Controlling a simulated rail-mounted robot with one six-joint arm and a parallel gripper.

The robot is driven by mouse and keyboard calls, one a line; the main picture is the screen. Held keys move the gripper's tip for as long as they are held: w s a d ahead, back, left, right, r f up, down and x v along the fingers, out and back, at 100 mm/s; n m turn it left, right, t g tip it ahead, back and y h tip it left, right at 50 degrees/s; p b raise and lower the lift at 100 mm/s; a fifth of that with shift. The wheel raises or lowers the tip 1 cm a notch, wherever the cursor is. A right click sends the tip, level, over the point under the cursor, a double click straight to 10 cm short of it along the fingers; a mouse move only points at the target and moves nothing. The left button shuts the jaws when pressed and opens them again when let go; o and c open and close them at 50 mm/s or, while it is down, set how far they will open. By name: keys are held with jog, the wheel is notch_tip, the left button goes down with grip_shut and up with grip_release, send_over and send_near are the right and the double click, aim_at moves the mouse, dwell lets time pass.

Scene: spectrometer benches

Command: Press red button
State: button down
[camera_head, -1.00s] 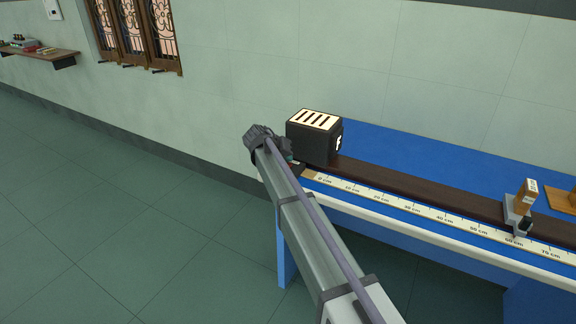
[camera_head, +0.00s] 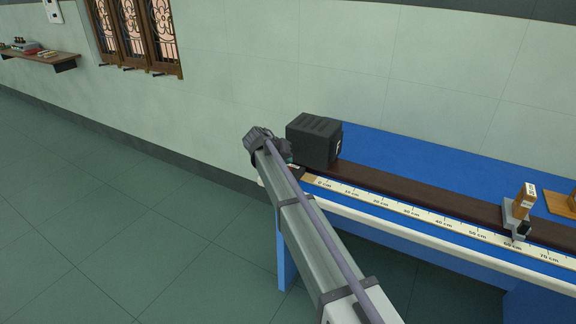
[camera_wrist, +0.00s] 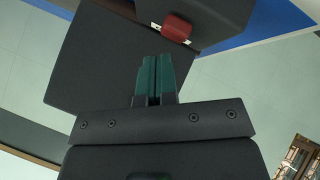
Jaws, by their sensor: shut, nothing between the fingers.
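The red button (camera_wrist: 178,28) shows in the wrist view as a small red block on the side of the black lamp box (camera_wrist: 105,55). My gripper (camera_wrist: 156,62) is shut and empty. Its green fingertips point at the box just below the button in the picture; whether they touch anything I cannot tell. In the head view the black box (camera_head: 314,141) stands at the left end of the bench, and its slotted top is dark. My gripper (camera_head: 289,160) is at the box's left side, mostly hidden behind my arm. The button is hidden in the head view.
The blue bench (camera_head: 400,158) carries a dark rail (camera_head: 400,190) and a centimetre scale (camera_head: 420,215). A holder with a wooden block (camera_head: 522,205) stands on the rail at the right. The floor left of the bench is clear.

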notch_tip(320, 180, up, 6)
jog(key=p, duration=0.6)
jog(key=s+d+g+y+p, duration=0.1)
jog(key=s+d+g+y, duration=0.1)
jog(key=s+d, duration=0.6)
jog(key=s+d+f+g+y+p, duration=0.1)
jog(key=s+d, duration=0.8)
jog(key=s, duration=1)
jog(key=s+d+g+y+p, duration=0.1)
jog(key=s+d+g+y, duration=0.2)
jog(key=s+d, duration=0.5)
jog(key=s, duration=0.6)
jog(key=shift+d+f+g, duration=0.2)
jog(key=shift+f+g, duration=0.2)
